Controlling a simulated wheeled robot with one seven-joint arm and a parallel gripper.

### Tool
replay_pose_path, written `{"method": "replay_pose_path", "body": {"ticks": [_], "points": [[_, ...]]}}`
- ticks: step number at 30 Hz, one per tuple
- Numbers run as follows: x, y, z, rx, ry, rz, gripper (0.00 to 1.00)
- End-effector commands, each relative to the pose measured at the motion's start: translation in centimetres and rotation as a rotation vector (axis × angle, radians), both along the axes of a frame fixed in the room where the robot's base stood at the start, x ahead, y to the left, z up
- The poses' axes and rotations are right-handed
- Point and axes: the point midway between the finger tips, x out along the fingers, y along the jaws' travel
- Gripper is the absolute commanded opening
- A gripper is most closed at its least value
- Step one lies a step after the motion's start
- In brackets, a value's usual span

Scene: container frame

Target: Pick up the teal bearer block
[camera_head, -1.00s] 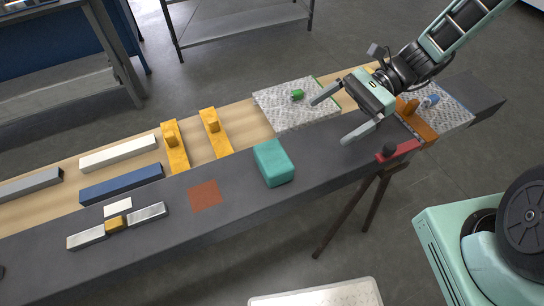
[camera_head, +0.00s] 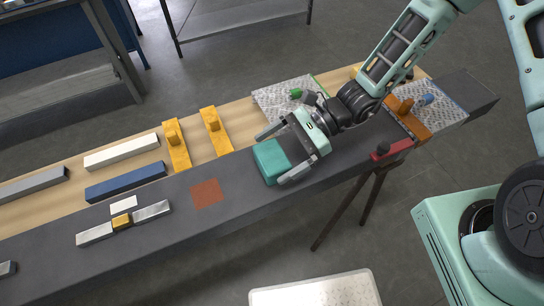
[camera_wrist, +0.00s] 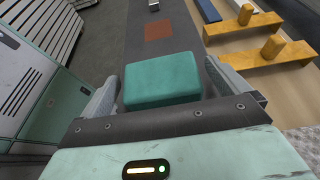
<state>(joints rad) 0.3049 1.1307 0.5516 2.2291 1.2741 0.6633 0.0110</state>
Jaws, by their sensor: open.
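The teal bearer block (camera_head: 270,159) sits on the dark grey strip of the long bench. My gripper (camera_head: 270,156) is open, with one finger on each side of the block; its palm is on the right side of it in the head view. In the wrist view the teal block (camera_wrist: 163,80) lies between my two fingers (camera_wrist: 165,88), with its top face clear. Some floor or bench shows between the left finger and the block's side; whether either finger touches it I cannot tell.
A rust-red square (camera_head: 207,193) lies flat left of the block. Yellow stepped pieces (camera_head: 217,134), a blue bar (camera_head: 126,182) and a white bar (camera_head: 122,151) lie further left. A red clamp-like piece (camera_head: 392,150) sits at the bench's front edge on the right.

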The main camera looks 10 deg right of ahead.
Motion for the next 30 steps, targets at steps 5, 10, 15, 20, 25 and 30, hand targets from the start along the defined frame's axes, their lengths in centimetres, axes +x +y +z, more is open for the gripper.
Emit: {"method": "replay_pose_path", "body": {"ticks": [5,10,15,20,25,30], "points": [[-0.7,2.0,-0.7,0.0,0.002,0.001,1.0],[-0.7,2.3,-1.0,-0.001,0.0,0.0,1.0],[-0.7,2.3,-1.0,-0.001,0.0,0.0,0.86],[-0.7,2.3,-1.0,-0.001,0.0,0.0,0.6],[-0.7,2.3,-1.0,-0.001,0.0,0.0,0.6],[-0.7,2.3,-0.6,-0.001,-0.001,0.0,0.6]]}}
